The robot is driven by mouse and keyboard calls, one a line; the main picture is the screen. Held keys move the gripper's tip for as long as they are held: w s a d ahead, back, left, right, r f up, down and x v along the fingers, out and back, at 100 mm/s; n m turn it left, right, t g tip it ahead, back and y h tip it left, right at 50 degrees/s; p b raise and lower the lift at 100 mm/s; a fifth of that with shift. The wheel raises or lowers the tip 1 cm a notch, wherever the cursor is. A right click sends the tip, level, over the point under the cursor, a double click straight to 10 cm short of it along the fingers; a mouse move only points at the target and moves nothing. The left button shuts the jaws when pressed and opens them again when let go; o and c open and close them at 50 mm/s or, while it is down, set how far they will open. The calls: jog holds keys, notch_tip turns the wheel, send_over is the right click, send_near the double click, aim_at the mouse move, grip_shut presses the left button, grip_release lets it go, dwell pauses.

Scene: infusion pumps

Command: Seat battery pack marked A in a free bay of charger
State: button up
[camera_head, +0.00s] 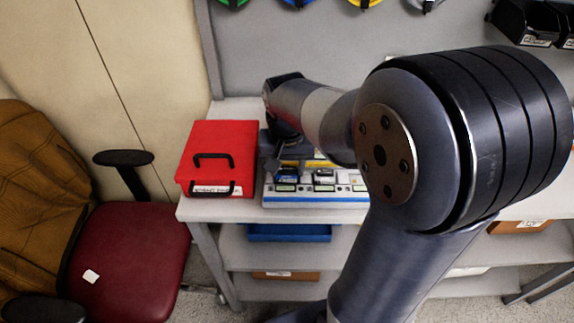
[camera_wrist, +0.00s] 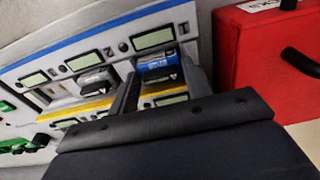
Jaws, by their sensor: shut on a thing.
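The charger (camera_head: 315,199) is a pale unit with a blue front stripe, small displays and numbered bays. It lies tilted across the wrist view (camera_wrist: 90,38). My gripper (camera_wrist: 160,78) is shut on a blue battery pack (camera_wrist: 158,66) at the charger's end bay beside the red case. The fingers stand on either side of the pack. I cannot read a letter on it, nor tell how deep it sits in the bay. A grey pack (camera_wrist: 97,80) sits in the neighbouring bay. In the head view my gripper (camera_head: 284,168) is over the charger's left end, and the held pack is mostly hidden.
A red case (camera_head: 220,150) with black handles stands close left of the charger on the white table. In the wrist view, green items (camera_wrist: 14,145) show at the far left. A red chair (camera_head: 130,245) is left of the table. A blue tray (camera_head: 290,233) is on the shelf below.

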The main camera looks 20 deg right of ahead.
jog(key=shift+f, duration=0.3)
jog(key=o, duration=1.1)
jog(key=shift+r, duration=0.1)
notch_tip(320, 180, up, 11)
jog(key=s, duration=0.1)
jog(key=shift+a+f, duration=0.2)
jog(key=shift+s, duration=0.1)
jog(key=f, duration=0.7)
jog(key=w+f, duration=0.1)
jog(key=f, duration=0.2)
jog(key=shift+w+d+f, duration=0.1)
jog(key=shift+d+f, duration=0.1)
jog(key=shift+f, duration=0.2)
jog(key=shift+r, duration=0.2)
jog(key=shift+r, duration=0.1)
